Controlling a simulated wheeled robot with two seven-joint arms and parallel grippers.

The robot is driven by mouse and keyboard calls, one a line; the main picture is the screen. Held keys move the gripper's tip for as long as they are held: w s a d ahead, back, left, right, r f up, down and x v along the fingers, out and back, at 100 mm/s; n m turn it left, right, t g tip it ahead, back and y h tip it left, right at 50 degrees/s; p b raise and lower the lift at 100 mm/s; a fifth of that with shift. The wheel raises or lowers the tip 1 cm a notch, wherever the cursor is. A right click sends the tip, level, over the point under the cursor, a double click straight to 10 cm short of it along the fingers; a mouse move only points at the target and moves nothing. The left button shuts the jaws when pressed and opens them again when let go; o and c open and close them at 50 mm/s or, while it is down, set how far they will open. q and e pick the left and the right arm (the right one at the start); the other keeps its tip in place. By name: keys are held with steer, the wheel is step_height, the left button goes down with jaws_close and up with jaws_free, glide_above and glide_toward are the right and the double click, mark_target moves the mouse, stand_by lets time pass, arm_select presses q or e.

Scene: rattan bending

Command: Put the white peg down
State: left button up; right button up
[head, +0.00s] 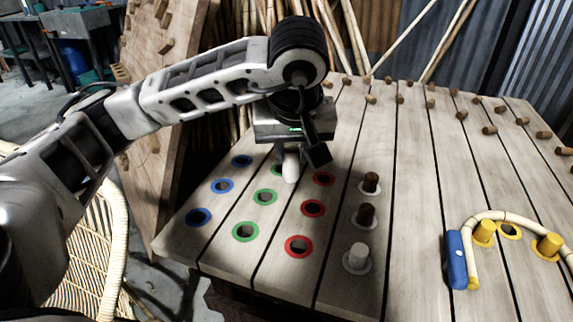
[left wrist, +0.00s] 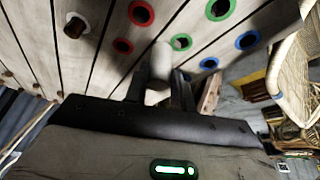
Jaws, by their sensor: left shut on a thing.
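My left gripper (head: 289,155) is shut on a white peg (head: 291,170), which points down over the far part of the board. In the head view the peg's lower end shows between the farthest green-ringed hole (head: 276,170) and the farthest red-ringed hole (head: 322,179). In the left wrist view the white peg (left wrist: 159,62) sits between the two fingers (left wrist: 160,88), near a red ring (left wrist: 122,46) and a green ring (left wrist: 180,42). I cannot tell its exact height above the wood. My right gripper is not in view.
Two dark brown pegs (head: 366,214) and another white peg (head: 357,257) stand in a white-ringed column. Nearer red, green and blue holes (head: 198,217) look empty. A bent rattan piece (head: 500,216) lies by yellow pegs (head: 484,233) and a blue block (head: 457,260) at right.

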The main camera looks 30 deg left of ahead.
arm_select(q)
steer(key=shift+w+a+r+n, duration=0.2)
steer(key=shift+a+r+n, duration=0.2)
steer(key=shift+a+n, duration=0.2)
steer(key=w+a+f, duration=0.2)
steer(key=w+f, duration=0.1)
steer(key=w+a+f+b, duration=0.1)
steer(key=w+a+f, duration=0.1)
steer(key=w+a, duration=0.1)
steer(key=w+a+f, duration=0.2)
steer(key=w+f, duration=0.1)
steer(key=shift+w+a+f, duration=0.3)
steer(key=shift+w+f, duration=0.05)
steer(key=shift+w, duration=0.05)
steer(key=shift+x, duration=2.1)
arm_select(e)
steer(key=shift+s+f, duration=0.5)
arm_select(q)
steer(key=shift+s+d+f+y+b, duration=0.15)
steer(key=shift+s+f+y+b, duration=0.05)
steer(key=shift+s+y+b, duration=0.1)
steer(key=o, duration=1)
steer(key=shift+c, duration=0.2)
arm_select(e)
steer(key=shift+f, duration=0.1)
